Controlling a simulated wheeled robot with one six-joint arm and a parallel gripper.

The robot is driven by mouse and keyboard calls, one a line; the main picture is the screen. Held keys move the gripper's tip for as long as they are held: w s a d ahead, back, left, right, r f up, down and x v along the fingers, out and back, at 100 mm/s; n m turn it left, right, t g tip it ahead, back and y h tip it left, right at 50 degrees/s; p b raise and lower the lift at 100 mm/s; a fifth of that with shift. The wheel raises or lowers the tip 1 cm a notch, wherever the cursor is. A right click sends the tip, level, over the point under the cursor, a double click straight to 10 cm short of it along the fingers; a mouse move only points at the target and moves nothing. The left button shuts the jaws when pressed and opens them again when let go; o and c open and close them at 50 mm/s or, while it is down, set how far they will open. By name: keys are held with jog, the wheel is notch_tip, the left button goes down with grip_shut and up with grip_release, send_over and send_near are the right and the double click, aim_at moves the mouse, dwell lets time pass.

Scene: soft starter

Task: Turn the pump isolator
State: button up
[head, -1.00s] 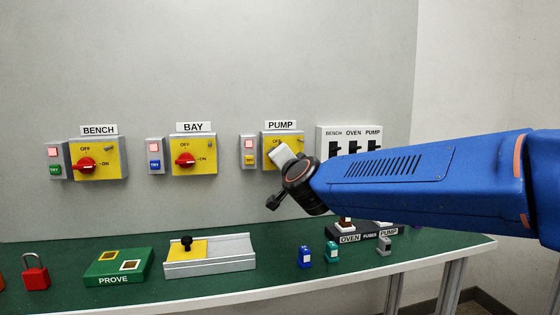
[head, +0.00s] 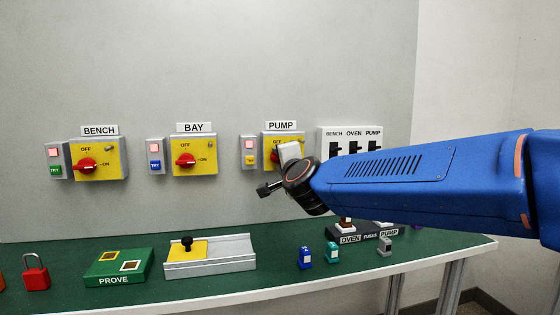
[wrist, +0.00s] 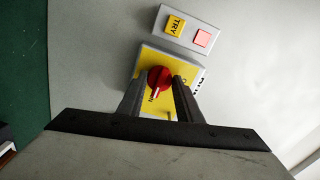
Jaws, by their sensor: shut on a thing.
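The pump isolator (head: 297,138) is a yellow box with a red knob under the PUMP label, on the wall. In the wrist view the red knob (wrist: 158,76) sits between the two fingers of my gripper (wrist: 158,90), which is shut on it. The pale mark on the knob points down in that view, towards the ON lettering. In the head view my gripper (head: 279,154) covers most of the knob and part of the box face.
A grey TRY unit with a yellow button (head: 249,158) and pink lamp stands left of the isolator. The BENCH isolator (head: 110,160) and BAY isolator (head: 205,160) are further left. A switch panel (head: 325,132) is behind my arm. The green bench (head: 110,230) lies below.

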jog(key=o, duration=1)
jog(key=shift+o, duration=0.2)
jog(key=v, duration=1.7)
jog(key=shift+s, duration=0.2)
jog(key=shift+d, duration=0.15)
